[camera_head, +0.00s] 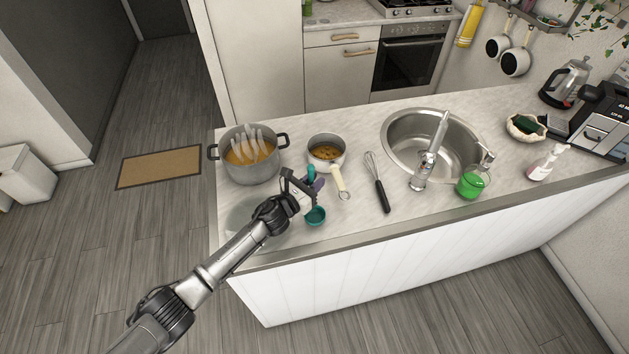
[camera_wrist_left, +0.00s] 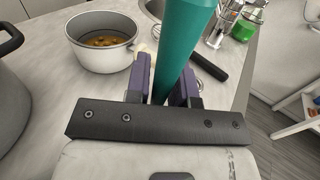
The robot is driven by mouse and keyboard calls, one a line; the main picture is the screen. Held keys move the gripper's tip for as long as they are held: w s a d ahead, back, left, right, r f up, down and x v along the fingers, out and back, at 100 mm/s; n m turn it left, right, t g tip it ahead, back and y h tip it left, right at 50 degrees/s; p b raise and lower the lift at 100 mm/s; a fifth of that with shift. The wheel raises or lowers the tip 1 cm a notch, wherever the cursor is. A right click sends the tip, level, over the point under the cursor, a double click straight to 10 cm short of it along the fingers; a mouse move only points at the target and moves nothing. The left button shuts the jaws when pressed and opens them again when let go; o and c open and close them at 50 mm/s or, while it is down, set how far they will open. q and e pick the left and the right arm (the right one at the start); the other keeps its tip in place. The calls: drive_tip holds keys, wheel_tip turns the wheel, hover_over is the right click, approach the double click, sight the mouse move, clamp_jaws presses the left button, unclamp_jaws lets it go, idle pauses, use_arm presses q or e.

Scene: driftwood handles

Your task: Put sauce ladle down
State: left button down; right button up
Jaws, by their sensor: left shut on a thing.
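My left gripper (camera_head: 312,184) is shut on the teal handle of the sauce ladle (camera_head: 316,216). The ladle's bowl shows just below the gripper, over the counter near its front edge. I cannot tell whether the bowl touches the counter. In the left wrist view the teal handle (camera_wrist_left: 182,45) stands between the purple fingers of the gripper (camera_wrist_left: 163,85); the ladle's bowl is hidden there. The right gripper is in neither view.
A large pot (camera_head: 235,173) of orange food with pale utensils stands left on the counter. A small saucepan (camera_head: 326,141) stands behind the gripper. A whisk (camera_head: 380,190), sink (camera_head: 400,140) and green soap bottle (camera_head: 470,184) are to the right. Bare counter (camera_head: 345,214) lies right of the ladle.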

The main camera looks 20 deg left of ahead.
use_arm(q)
drive_tip(key=shift+f, duration=0.1)
drive_tip(key=c, duration=1.4)
unclamp_jaws()
drive_tip(key=shift+f, duration=0.1)
drive_tip(key=shift+c, duration=0.2)
drive_tip(key=o, duration=0.5)
drive_tip(key=shift+c, duration=0.2)
drive_tip(key=shift+s+a+r, duration=0.15)
drive_tip(key=shift+s+r, duration=0.05)
drive_tip(key=shift+s, duration=0.1)
drive_tip(key=v, duration=1.1)
drive_tip(key=shift+s, duration=0.2)
